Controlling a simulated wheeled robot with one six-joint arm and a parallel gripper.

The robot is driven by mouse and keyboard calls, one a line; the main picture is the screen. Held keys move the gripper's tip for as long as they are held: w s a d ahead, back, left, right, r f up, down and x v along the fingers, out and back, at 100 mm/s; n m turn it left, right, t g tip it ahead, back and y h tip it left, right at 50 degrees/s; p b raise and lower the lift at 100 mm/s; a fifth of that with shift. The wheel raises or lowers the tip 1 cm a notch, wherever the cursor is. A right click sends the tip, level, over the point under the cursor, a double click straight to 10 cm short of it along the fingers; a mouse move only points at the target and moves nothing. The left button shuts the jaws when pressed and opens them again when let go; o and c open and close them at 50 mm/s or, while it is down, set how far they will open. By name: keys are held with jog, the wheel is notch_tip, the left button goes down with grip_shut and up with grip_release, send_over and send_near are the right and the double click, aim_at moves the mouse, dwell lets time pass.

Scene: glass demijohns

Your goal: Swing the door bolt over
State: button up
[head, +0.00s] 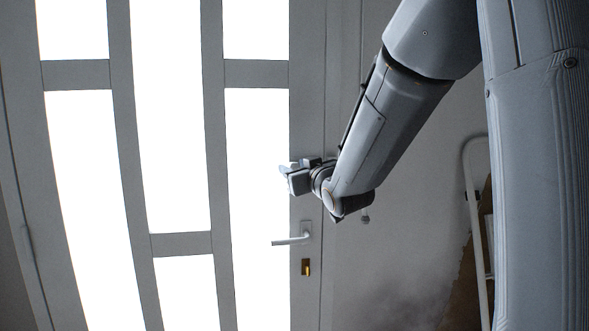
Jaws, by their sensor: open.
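A grey door (307,100) with bright glass panes fills the left and middle of the head view. My gripper (287,179) is open at the door's right stile, above the handle, with its fingers pointing left. The door bolt cannot be made out clearly; my gripper and wrist cover the part of the stile and frame where they are. I cannot tell whether the fingers touch anything there.
A lever handle (292,239) sticks out to the left below my gripper, with a brass lock plate (307,267) under it. A small knob-like thing (366,215) shows below my wrist. A pale tubular frame (474,220) stands at the right by the wall.

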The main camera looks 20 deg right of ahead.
jog(key=s+b, duration=0.1)
jog(key=s, duration=0.6)
jog(key=shift+s+d, duration=0.4)
